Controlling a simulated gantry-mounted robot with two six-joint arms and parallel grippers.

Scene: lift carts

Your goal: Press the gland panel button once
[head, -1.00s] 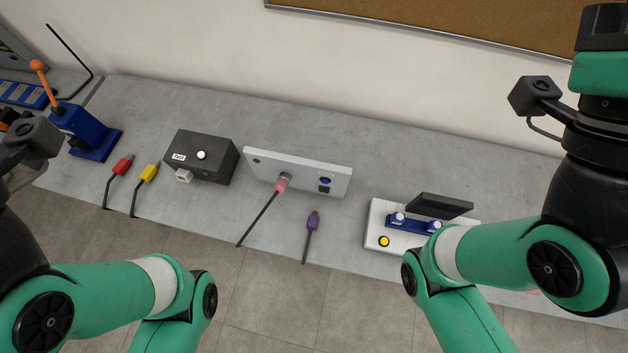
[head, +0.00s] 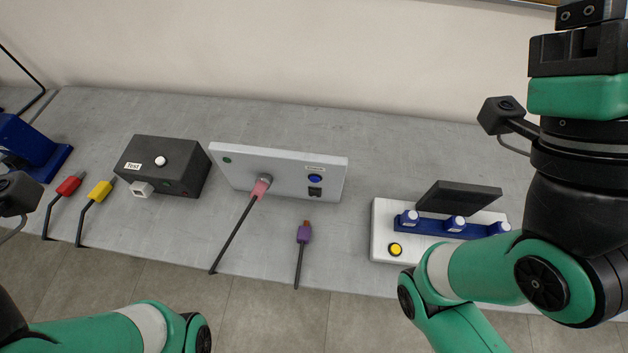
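The gland panel (head: 232,178) is a light grey upright plate standing on the grey bench. A pink-ended cable (head: 261,186) enters a round gland in its face. A round blue button (head: 315,178) sits on its right part under a small label that I cannot read, above a black socket-like square (head: 314,192). A small green dot shows at its upper left. My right gripper (head: 580,48) is at the top right, well away from the panel, and its fingertips are not clear. My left gripper is out of view; only parts of the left arm show at the left edge.
A black Test box (head: 180,160) with a white button stands left of the panel. Red (head: 68,186), yellow (head: 98,191) and purple (head: 304,233) cable plugs lie near the front edge. A white board (head: 383,230) with a yellow button and blue-white bottles is at the right.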

